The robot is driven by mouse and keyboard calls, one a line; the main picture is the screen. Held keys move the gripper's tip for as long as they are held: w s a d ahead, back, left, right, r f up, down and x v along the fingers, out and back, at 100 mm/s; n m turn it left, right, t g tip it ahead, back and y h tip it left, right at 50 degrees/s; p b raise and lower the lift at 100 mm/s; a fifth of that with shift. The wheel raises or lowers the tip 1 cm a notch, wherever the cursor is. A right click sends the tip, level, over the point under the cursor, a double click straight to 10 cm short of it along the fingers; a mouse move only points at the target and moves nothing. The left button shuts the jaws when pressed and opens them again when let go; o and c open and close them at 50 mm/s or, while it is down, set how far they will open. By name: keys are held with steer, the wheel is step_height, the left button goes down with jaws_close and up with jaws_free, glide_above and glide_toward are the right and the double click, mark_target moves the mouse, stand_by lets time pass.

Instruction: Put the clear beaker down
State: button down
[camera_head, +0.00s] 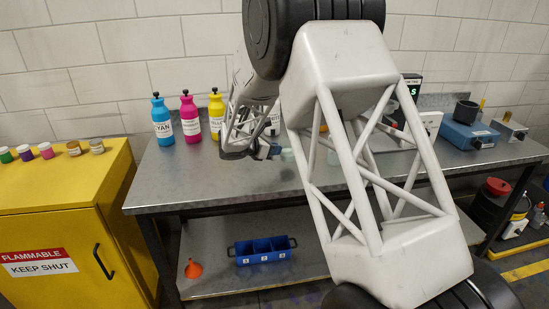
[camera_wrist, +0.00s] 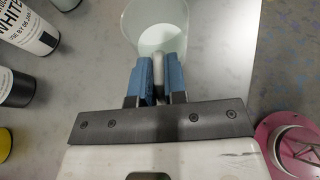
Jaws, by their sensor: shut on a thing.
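The clear beaker (camera_wrist: 157,28) is at the top of the wrist view, with something pale, whitish-green inside. My gripper (camera_wrist: 160,75) has its blue fingers shut on the beaker's pale handle, and the cup is just beyond the fingertips. In the head view my gripper (camera_head: 268,152) is low over the steel bench (camera_head: 200,183), with the beaker (camera_head: 287,155) beside it, small and partly hidden by my arm. I cannot tell whether the beaker's base touches the bench.
Cyan (camera_head: 162,121), magenta (camera_head: 190,119) and yellow (camera_head: 216,114) bottles stand at the bench's back left. A white-labelled bottle (camera_wrist: 30,28) is left of the beaker. A pink round thing (camera_wrist: 290,143) is at lower right. Blue equipment (camera_head: 470,135) stands at the bench's right.

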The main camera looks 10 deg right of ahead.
steer(key=shift+f, duration=1.75)
steer(key=c, duration=1.2)
jaws_free()
steer(key=shift+f, duration=0.1)
steer(key=shift+o, duration=0.2)
steer(key=shift+a, duration=0.1)
steer(key=v, duration=1.2)
steer(key=shift+s, duration=0.1)
